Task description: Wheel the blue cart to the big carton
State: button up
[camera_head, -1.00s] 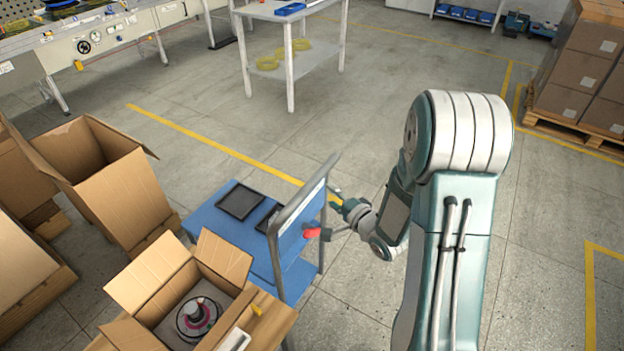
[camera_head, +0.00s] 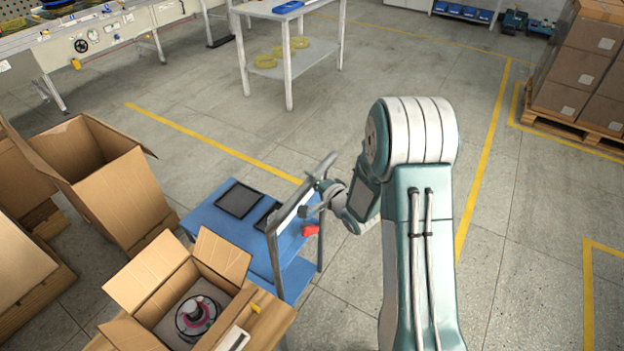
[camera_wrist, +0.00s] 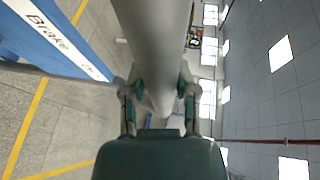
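The blue cart (camera_head: 211,219) stands at the centre left in the head view, with dark trays on its top and an upright grey push handle (camera_head: 291,207) on its right side. My gripper (camera_head: 315,198) is at the handle's upper part. In the wrist view, the grey handle bar (camera_wrist: 155,45) runs between my two fingers (camera_wrist: 158,88), which sit close against both sides of it. The blue panel marked "Brake" (camera_wrist: 60,40) is at the left there. The big open carton (camera_head: 122,195) stands left of the cart. The cart's wheels are hidden.
A smaller open carton (camera_head: 152,271) holding a hub motor (camera_head: 198,316) sits on a wooden surface in front of the cart. A white table (camera_head: 290,12) stands behind. Stacked boxes on a pallet (camera_head: 570,128) are at the right. The floor behind the cart is clear.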

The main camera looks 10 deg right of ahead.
jog(key=shift+a+f, duration=0.15)
grip_shut()
jog(key=shift+w+a, duration=0.2)
jog(key=w+a, duration=2.2)
jog(key=shift+w+a+f, duration=0.3)
jog(key=shift+w+a, duration=0.05)
jog(key=o, duration=0.9)
grip_release()
jog(key=shift+f, duration=0.1)
jog(key=shift+o, duration=0.2)
jog(key=shift+r, duration=0.3)
jog(key=shift+r, duration=0.1)
